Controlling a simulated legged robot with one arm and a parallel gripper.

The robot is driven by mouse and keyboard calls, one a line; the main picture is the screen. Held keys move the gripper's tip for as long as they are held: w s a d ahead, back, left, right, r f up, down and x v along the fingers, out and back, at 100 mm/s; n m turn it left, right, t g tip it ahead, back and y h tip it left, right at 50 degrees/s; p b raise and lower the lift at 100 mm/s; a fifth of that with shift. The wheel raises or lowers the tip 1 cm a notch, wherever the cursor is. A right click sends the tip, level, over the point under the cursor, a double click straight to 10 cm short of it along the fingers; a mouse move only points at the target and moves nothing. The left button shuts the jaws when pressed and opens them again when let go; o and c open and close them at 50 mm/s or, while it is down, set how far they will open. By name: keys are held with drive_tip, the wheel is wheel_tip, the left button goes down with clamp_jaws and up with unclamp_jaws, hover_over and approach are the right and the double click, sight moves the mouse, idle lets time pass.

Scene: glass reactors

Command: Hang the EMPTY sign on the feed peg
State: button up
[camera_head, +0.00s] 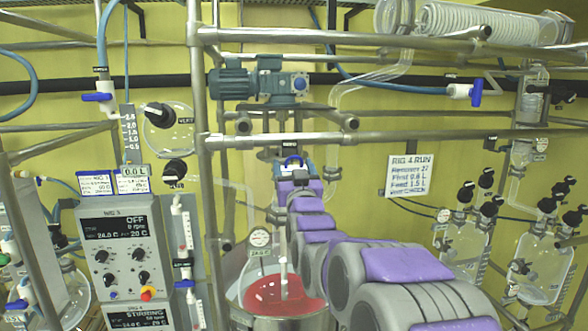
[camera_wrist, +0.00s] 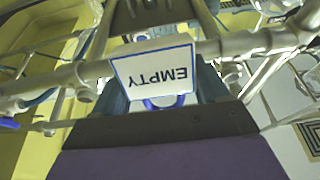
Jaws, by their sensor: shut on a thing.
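The EMPTY sign (camera_wrist: 155,72) is a white plate with a blue border, its lettering upside down in the wrist view. My gripper (camera_wrist: 165,101) is shut on it, with a blue curved part showing below the plate. In the head view my gripper (camera_head: 292,163) is at the far end of my arm, just below a horizontal steel rail (camera_head: 285,138). The sign's face cannot be made out there. A small label (camera_head: 290,143) sits on that rail, too small to read. I cannot clearly make out the feed peg.
A motor (camera_head: 260,83) hangs on the frame above my gripper. A vessel with red liquid (camera_head: 285,294) stands below, left of my arm. A control box (camera_head: 125,250) is at the left. A RIG 4 RUN notice (camera_head: 409,176) and glass flasks (camera_head: 465,245) are at the right.

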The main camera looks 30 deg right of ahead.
drive_tip(key=shift+w+d+p, duration=0.3)
drive_tip(key=shift+w+p, duration=0.15)
drive_tip(key=shift+w, duration=0.5)
drive_tip(key=shift+w+d+p, duration=0.25)
drive_tip(key=shift+w+p, duration=0.2)
drive_tip(key=shift+w, duration=0.45)
drive_tip(key=shift+w+d+f, duration=0.1)
drive_tip(key=shift+w+d, duration=0.1)
drive_tip(key=shift+w, duration=0.5)
drive_tip(key=shift+w, duration=0.1)
drive_tip(key=shift+f+b, duration=0.55)
drive_tip(key=shift+b, duration=0.25)
drive_tip(key=o, duration=1.1)
drive_tip(key=shift+c, duration=0.2)
drive_tip(key=shift+c, duration=1)
